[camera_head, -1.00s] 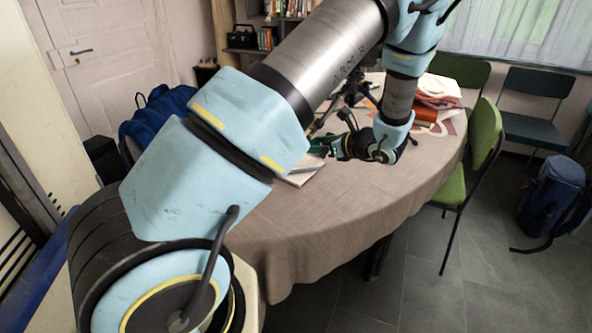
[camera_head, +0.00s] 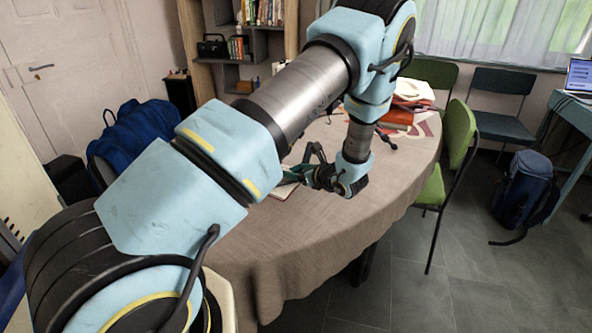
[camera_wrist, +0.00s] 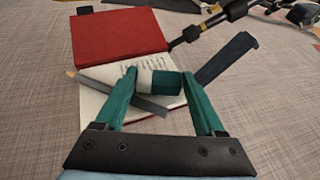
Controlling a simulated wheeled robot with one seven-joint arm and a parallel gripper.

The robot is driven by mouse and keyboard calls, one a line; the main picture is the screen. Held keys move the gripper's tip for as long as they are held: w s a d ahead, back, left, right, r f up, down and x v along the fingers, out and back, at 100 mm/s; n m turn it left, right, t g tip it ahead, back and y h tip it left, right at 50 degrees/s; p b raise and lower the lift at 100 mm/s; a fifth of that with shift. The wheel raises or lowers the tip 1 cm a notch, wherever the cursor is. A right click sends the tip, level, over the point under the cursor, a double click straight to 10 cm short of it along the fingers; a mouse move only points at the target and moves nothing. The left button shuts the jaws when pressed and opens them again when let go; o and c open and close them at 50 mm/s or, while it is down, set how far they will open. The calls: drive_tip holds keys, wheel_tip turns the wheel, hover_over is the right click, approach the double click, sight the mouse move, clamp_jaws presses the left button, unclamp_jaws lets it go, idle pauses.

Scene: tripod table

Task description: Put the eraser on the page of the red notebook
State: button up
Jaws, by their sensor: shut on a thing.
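The red notebook (camera_wrist: 118,36) lies open on the table, its red cover at the back and a white page with handwriting (camera_wrist: 92,108) towards me. My gripper (camera_wrist: 159,76) is shut on the eraser (camera_wrist: 166,84), a small block with a white end and a dark green sleeve. The eraser is held over the page; I cannot tell whether it touches it. A grey pencil (camera_wrist: 98,84) lies across the page, partly hidden by the left finger. In the head view my gripper (camera_head: 297,177) is by the notebook (camera_head: 284,190); the eraser cannot be made out there.
A dark blue bar (camera_wrist: 226,58) lies beside the page at right. A black tripod leg (camera_wrist: 212,22) reaches near the notebook's right corner. Stacked books (camera_head: 397,118) stand at the far side of the table. The cloth-covered table (camera_head: 345,225) is clear towards its front right.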

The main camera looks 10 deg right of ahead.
drive_tip(key=shift+f, duration=0.25)
drive_tip(key=o, duration=1.3)
